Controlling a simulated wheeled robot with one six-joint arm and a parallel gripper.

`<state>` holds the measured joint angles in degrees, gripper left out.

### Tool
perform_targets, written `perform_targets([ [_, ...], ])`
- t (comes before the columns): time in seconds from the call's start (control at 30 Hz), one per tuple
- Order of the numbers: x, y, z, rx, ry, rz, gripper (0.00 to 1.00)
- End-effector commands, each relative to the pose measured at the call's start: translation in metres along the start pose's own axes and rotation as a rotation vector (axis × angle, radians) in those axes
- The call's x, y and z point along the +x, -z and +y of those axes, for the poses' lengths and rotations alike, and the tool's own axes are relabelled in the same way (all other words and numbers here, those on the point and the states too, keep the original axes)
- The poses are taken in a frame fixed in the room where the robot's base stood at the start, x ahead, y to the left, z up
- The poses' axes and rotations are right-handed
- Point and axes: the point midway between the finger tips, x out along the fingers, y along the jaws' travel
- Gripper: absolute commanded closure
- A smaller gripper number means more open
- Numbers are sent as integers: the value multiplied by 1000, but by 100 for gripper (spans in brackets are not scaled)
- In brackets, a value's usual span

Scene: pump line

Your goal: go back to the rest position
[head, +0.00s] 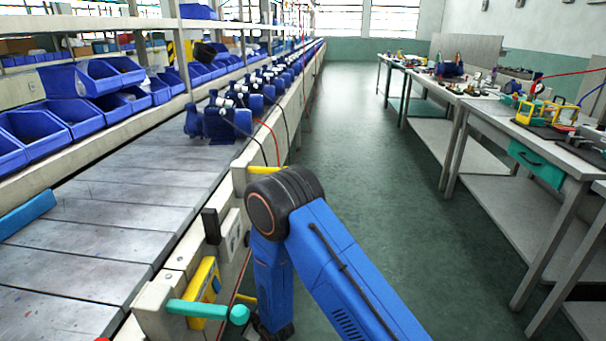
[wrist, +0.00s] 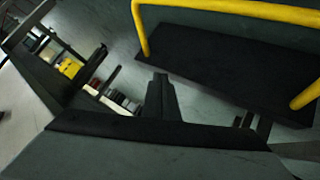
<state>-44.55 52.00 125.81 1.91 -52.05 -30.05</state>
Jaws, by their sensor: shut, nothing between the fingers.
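My blue arm shows in the head view, rising from the bottom edge to a dark elbow joint and then bending down beside the conveyor's edge. Its lower end is at the bottom of the head view, where the fingers cannot be made out. In the wrist view my gripper (wrist: 161,98) shows as dark fingers close together at the middle, shut and empty. A yellow tubular rail (wrist: 235,10) stands over a dark flat plate (wrist: 225,58) beyond the fingers. No object is held.
The grey conveyor (head: 125,190) runs along the left, with blue pumps (head: 222,120) on it and blue bins (head: 75,118) behind. A teal lever (head: 198,309) sticks out at the near edge. Workbenches (head: 560,150) stand right. The green aisle floor (head: 365,180) between is clear.

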Motion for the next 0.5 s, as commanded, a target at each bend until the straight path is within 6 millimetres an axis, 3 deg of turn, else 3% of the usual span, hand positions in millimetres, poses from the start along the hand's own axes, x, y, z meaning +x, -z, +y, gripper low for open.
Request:
perform_targets([
  [0.1,-22,15,41,45,-16,-29,100],
  [0.5,-112,41,150,199,-54,-138,100],
])
